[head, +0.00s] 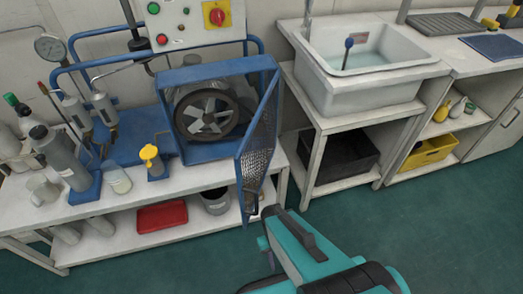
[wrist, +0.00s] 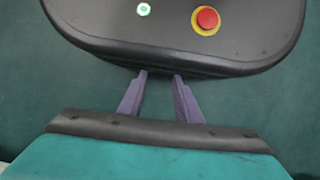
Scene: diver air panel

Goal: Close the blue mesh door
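The blue mesh door (head: 259,143) stands open in the head view. It swings out from the right side of the blue frame (head: 217,69) around the black spoked wheel (head: 206,111), and its lower end reaches past the bench's front edge. The wheel is uncovered. My teal arm is below and right of the door, apart from its mesh as far as I can tell. In the wrist view my gripper (wrist: 161,76) has two purple fingers apart with nothing between them. They point over my own dark base; the door is not in that view.
The white bench (head: 205,176) holds gauges, cylinders and a yellow-topped blue part (head: 151,161). A red tray (head: 162,217) and a grey bucket (head: 215,202) sit on its lower shelf. A sink (head: 362,68) stands at right. The green floor in front is clear.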

